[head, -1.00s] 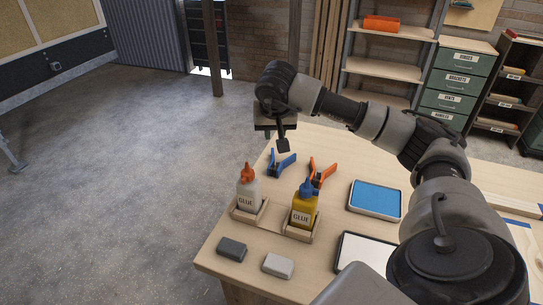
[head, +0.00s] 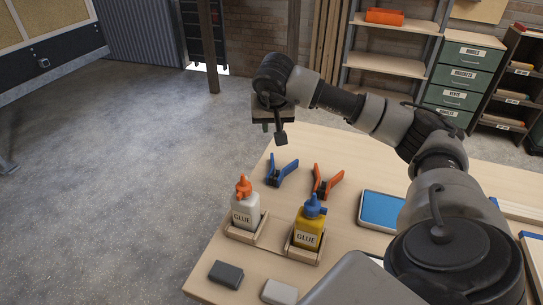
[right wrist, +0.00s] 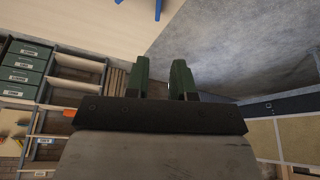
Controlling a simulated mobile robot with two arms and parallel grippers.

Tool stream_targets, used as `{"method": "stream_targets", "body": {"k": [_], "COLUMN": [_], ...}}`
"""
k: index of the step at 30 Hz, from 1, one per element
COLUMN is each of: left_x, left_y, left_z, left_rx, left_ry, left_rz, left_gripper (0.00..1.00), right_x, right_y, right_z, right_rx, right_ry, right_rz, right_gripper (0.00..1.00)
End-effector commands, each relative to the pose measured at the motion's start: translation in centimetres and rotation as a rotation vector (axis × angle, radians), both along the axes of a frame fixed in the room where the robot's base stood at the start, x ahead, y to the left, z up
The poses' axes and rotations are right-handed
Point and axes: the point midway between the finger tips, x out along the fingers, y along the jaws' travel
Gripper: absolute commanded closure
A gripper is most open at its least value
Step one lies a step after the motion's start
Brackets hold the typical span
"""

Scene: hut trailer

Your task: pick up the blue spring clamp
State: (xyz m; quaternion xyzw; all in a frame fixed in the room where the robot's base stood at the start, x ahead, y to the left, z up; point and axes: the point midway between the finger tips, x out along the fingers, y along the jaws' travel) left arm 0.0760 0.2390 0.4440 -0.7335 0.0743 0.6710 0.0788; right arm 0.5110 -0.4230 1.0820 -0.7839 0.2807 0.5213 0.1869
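The blue spring clamp (head: 281,172) lies on the wooden table near its far left edge. A small blue piece of the clamp (right wrist: 158,8) shows at the top edge of the right wrist view. My right gripper (head: 280,138) hangs above and beyond the clamp in the head view, apart from it. In the right wrist view its two green fingers (right wrist: 163,68) are spread with nothing between them. My left gripper is not in view.
An orange spring clamp (head: 325,183) lies right of the blue one. A white glue bottle (head: 245,209) and a yellow one (head: 309,228) stand in wooden holders nearer me. A blue-topped tray (head: 380,210) lies to the right. Open floor (head: 120,180) is at left.

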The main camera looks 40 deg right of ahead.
Motion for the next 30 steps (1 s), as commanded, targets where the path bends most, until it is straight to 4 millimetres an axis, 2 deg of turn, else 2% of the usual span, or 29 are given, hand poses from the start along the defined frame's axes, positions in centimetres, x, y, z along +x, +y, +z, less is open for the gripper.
{"method": "stream_targets", "body": {"k": [1, 3, 12, 17, 24, 30], "left_x": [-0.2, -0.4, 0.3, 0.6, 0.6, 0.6], "left_y": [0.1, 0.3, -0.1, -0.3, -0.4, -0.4], "left_z": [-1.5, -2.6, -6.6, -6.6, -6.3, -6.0], "left_rx": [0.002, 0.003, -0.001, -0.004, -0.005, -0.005], "left_ry": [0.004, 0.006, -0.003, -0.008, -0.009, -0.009], "left_rz": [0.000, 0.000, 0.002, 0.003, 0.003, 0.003], "left_gripper": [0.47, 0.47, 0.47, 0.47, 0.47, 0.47], "right_x": [0.0, 0.0, 0.0, 0.4, 1.4, 1.7], "right_y": [0.0, 0.0, 0.0, -0.4, -1.2, -1.6], "right_z": [-1.5, -2.6, -6.6, -8.0, -11.2, -12.6], "right_rx": [0.000, 0.000, 0.000, 0.000, 0.000, 0.000], "right_ry": [0.000, 0.001, 0.000, 0.004, 0.004, 0.004], "right_rz": [0.000, 0.000, 0.000, -0.002, -0.002, -0.001], "right_gripper": [0.76, 0.76, 0.76, 0.76, 0.76, 0.76]}}
